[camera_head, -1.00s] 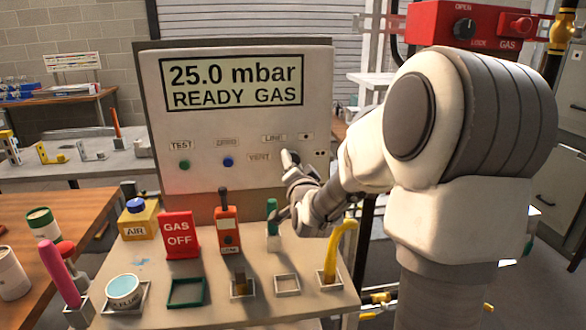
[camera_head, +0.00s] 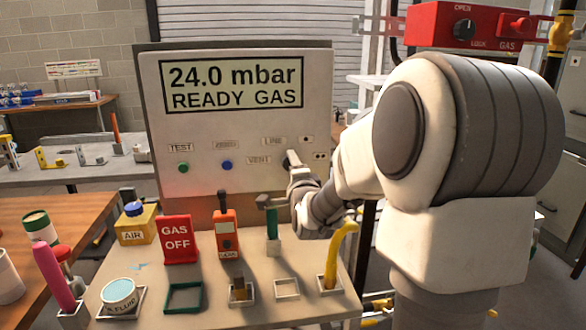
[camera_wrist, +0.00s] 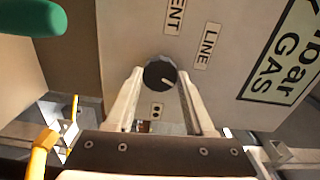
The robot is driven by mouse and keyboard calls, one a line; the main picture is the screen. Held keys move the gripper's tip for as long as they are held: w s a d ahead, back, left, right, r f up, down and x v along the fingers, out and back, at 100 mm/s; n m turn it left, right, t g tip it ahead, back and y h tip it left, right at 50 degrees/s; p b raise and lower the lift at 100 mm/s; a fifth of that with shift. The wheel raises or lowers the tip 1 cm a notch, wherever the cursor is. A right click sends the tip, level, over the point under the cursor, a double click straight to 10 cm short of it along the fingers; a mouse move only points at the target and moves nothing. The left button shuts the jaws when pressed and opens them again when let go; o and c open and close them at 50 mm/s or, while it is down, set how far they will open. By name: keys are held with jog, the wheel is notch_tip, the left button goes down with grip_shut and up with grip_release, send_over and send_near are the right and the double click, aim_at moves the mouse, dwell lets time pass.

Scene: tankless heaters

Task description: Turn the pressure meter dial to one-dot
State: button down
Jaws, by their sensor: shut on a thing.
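The pressure meter (camera_head: 245,125) is an upright pale panel with a screen reading "24.0 mbar READY GAS". Its dial (camera_wrist: 160,74) is a dark round knob with a white pointer line, which slants to the lower right in the wrist view. My gripper (camera_head: 291,160) is at the panel's lower right; in the wrist view its fingers (camera_wrist: 160,80) are shut on the dial from both sides. LINE (camera_wrist: 208,45), VENT (camera_wrist: 175,15) and two-dot (camera_wrist: 157,110) labels surround the dial. A small label (camera_head: 306,139) right of LINE is too small to read surely.
Below the panel, a bench (camera_head: 225,300) holds a yellow AIR block (camera_head: 135,225), a red GAS OFF sign (camera_head: 178,240), an orange meter (camera_head: 226,235), a green tool (camera_head: 272,222) and a yellow handle (camera_head: 338,255) near my wrist. A green knob (camera_head: 183,168) and blue knob (camera_head: 227,166) sit left.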

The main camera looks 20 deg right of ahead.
dwell(0.4)
jog(key=shift+c, duration=1.3)
grip_release()
